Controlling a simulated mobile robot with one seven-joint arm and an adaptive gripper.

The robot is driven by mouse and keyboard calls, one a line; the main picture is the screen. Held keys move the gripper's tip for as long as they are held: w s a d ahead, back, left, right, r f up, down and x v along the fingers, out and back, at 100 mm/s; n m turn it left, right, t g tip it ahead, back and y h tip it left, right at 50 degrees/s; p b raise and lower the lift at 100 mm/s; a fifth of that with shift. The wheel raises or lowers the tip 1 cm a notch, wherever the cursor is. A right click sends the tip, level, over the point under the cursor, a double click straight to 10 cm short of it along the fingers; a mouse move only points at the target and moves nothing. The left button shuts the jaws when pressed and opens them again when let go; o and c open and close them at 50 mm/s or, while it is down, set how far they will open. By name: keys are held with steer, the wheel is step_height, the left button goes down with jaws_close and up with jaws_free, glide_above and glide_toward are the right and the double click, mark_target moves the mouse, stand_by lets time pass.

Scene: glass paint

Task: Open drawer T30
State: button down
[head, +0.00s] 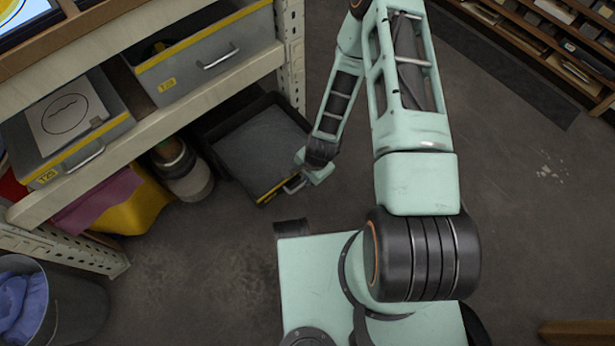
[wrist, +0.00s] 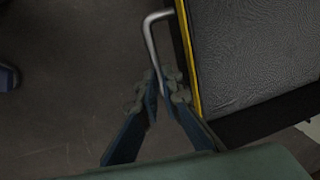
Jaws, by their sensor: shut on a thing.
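A dark drawer (head: 258,150) with a grey textured surface inside its rim sticks out at floor level beside the shelf's upright. Its front has a yellow edge and a metal handle; I cannot read its label. In the wrist view the drawer (wrist: 250,60) fills the upper right, with the yellow edge and the bare handle (wrist: 151,38) to its left. My gripper (head: 299,182) is at the drawer's front. In the wrist view my gripper (wrist: 161,88) has its fingers closed on the lower end of the handle.
A drawer labelled T25 (head: 85,155) and another grey drawer (head: 205,65) sit on the shelf above. A bottle (head: 185,175) and a yellow container (head: 135,210) stand left of the drawer. A bucket (head: 70,315) is at lower left. Floor (head: 220,245) in front is clear.

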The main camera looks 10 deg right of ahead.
steer(key=shift+s+d+f, duration=0.15)
steer(key=shift+s, duration=0.1)
steer(key=c, duration=2.3)
jaws_free()
steer(key=shift+w, duration=0.1)
steer(key=r, duration=0.4)
steer(key=s+r, duration=0.1)
steer(key=r, duration=0.3)
steer(key=d+r, duration=0.1)
steer(key=r, duration=0.3)
steer(key=shift+s+d, duration=0.1)
steer(key=shift+s, duration=0.3)
steer(key=shift+f, duration=0.1)
